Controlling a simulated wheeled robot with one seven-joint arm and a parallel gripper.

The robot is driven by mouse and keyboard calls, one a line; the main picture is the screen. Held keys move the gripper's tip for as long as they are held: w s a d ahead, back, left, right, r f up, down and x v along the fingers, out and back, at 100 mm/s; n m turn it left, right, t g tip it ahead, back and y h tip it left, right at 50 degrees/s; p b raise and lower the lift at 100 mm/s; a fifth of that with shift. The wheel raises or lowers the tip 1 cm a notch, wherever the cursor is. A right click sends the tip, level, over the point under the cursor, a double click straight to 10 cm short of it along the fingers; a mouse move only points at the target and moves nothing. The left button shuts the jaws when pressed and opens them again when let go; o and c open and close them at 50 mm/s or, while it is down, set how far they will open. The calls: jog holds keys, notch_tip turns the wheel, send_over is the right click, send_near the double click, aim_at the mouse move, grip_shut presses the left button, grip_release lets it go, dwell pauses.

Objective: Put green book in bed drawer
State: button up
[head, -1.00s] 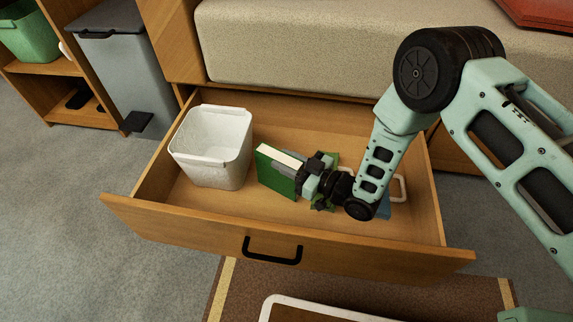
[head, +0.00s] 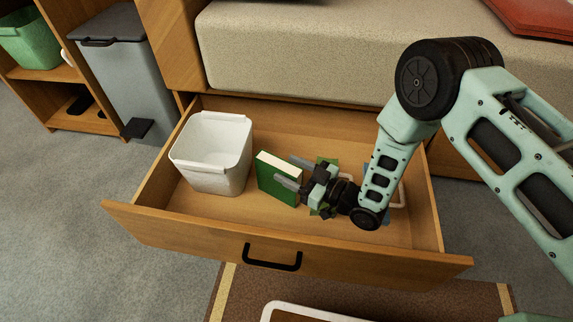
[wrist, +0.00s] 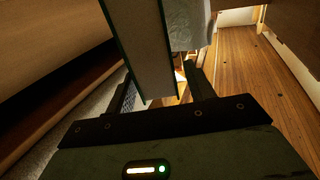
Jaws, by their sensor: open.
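The green book (head: 278,183) stands upright on the floor of the open bed drawer (head: 190,221), with its pale page edges on top. In the wrist view the book (wrist: 149,45) stands just ahead of my gripper, its near end around the fingertips. My gripper (head: 291,172) is open at the right side of the book. Its fingers point left toward the book, and the wrist view (wrist: 160,85) shows a gap between them. In the head view my gripper and arm partly hide things behind them in the drawer.
A white bin (head: 211,155) stands in the drawer left of the book. Green and blue items lie partly hidden beneath my arm. The drawer front with its black handle (head: 272,258) is nearest. A grey pedal bin (head: 125,75) stands outside at left.

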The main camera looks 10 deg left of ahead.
jog(key=p+v, duration=0.4)
jog(key=v, duration=0.6)
jog(key=w+a+r+m+h, duration=0.1)
jog(key=w+a+r+h, duration=0.2)
jog(key=w+r+h, duration=0.35)
notch_tip(320, 180, up, 9)
jog(key=d+m+h, duration=0.2)
jog(key=d+h, duration=0.1)
jog(key=s+d+r+m+g+h, duration=0.1)
jog(key=s+d+r, duration=0.3)
jog(key=s, duration=0.4)
jog(key=s+d+r+m+g+h, duration=0.1)
jog(key=s+d+r+g+h, duration=0.2)
jog(key=s+d+r, duration=0.2)
jog(key=s+d+r+m+g+h, duration=0.1)
jog(key=s+d+r+h, duration=0.2)
jog(key=s, duration=0.8)
notch_tip(320, 180, up, 2)
jog(key=shift+s+d+r+m+g, duration=0.1)
jog(key=shift+s+d+m+g, duration=0.25)
jog(key=shift+d, duration=0.6)
jog(key=shift+w, duration=0.1)
